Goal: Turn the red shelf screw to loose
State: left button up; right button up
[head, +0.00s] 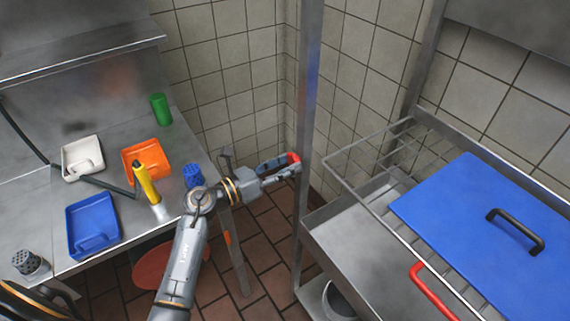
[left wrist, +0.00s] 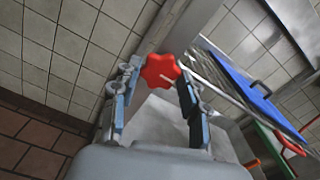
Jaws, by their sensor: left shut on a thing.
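The red shelf screw (head: 293,158) is a star-shaped knob on the shelf's upright metal post (head: 309,110) in the head view. In the left wrist view the red knob (left wrist: 160,71) sits between the fingertips, with the post behind it. My left gripper (head: 283,164) reaches it from the left and is shut on the knob; it also shows in the left wrist view (left wrist: 155,88). A finger partly covers the knob in the head view. My right gripper does not show.
Right of the post, a wire rack (head: 357,184) holds a blue lid (head: 460,205) with a black handle. A red handle (head: 432,290) is at its front. The left counter holds blue (head: 78,251), orange (head: 131,154) and white (head: 69,173) trays, a yellow bottle (head: 146,184) and a green cup (head: 161,109).

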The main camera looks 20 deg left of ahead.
pick_arm(q)
jog(key=n+p, duration=0.2)
jog(key=n, duration=0.1)
jog(key=shift+r, duration=0.15)
jog(key=n+p, duration=0.3)
jog(key=n, duration=0.1)
jog(key=shift+n, duration=0.4)
jog(key=n+p, duration=0.2)
jog(key=n, duration=0.1)
jog(key=shift+n, duration=0.3)
jog(key=n+p, duration=0.2)
jog(key=n, duration=0.2)
jog(key=shift+n+p, duration=0.3)
jog(key=shift+p, duration=0.1)
jog(key=n+p, duration=0.1)
jog(key=n, duration=0.2)
jog(key=shift+a+n, duration=0.1)
jog(key=shift+n, duration=0.2)
jog(key=n+p, duration=0.2)
jog(key=n, duration=0.2)
jog(key=shift+n, duration=0.3)
jog(key=n, duration=0.4)
jog(key=shift+p, duration=0.4)
jog(key=shift+f+n, duration=0.2)
jog(key=shift+n, duration=1.9)
